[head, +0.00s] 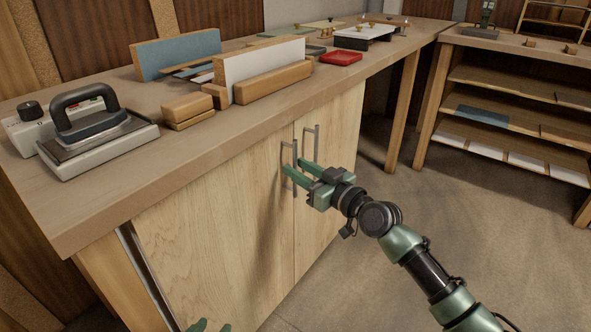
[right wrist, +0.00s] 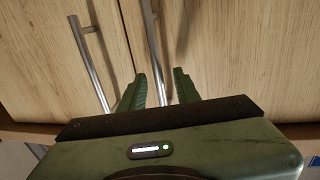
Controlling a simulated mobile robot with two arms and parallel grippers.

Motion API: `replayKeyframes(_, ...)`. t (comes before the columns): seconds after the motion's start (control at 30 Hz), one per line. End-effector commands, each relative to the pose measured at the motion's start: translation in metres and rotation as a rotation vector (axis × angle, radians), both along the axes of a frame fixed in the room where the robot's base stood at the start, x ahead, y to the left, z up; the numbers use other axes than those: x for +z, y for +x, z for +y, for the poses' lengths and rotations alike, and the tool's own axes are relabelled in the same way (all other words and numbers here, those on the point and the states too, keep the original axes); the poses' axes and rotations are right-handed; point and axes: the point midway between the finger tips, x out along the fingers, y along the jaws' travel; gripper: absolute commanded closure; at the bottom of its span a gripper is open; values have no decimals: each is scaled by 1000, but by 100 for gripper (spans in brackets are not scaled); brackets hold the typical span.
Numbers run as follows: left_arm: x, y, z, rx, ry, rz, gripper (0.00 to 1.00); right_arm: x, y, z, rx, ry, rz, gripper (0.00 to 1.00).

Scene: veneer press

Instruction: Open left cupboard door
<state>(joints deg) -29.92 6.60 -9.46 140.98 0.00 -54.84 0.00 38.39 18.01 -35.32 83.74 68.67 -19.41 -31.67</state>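The left cupboard door (head: 215,220) is pale wood and looks closed, with a vertical metal bar handle (head: 294,192) near its right edge. The right door (head: 335,205) has a similar handle (head: 317,140). My right gripper (head: 293,167) is at the left door's handle, its green fingers apart. In the right wrist view, the handle bar (right wrist: 154,45) runs down between the open fingers (right wrist: 160,87), with no clear grip on it. The other handle (right wrist: 88,60) is left of the fingers there. Only green tips of my left gripper (head: 208,326) show at the bottom edge.
The worktop (head: 200,150) overhangs the doors. On it are an iron (head: 90,125), wooden blocks (head: 188,108), upright boards (head: 180,52) and a red tray (head: 341,57). A shelf unit (head: 510,85) stands right. The floor (head: 440,210) before the cupboard is clear.

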Motion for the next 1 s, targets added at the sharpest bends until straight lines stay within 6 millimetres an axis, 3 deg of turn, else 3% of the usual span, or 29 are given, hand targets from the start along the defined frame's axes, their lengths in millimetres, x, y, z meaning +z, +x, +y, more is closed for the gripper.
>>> replayKeyframes(0.17,10,10,-5,-5,-17,-72,64,-1,11,10,-1,1,1,68)
replayKeyframes(0.47,13,12,-5,-6,-21,-85,64,-1,13,12,-1,1,1,68)
replayKeyframes(0.57,13,12,-5,-6,-21,-85,64,-1,13,11,-1,1,1,96)
replayKeyframes(0.6,13,12,-5,-6,-21,-85,64,-1,13,11,-1,0,1,100)
replayKeyframes(1.0,13,11,-5,-6,-20,-84,64,-1,12,12,0,0,1,100)
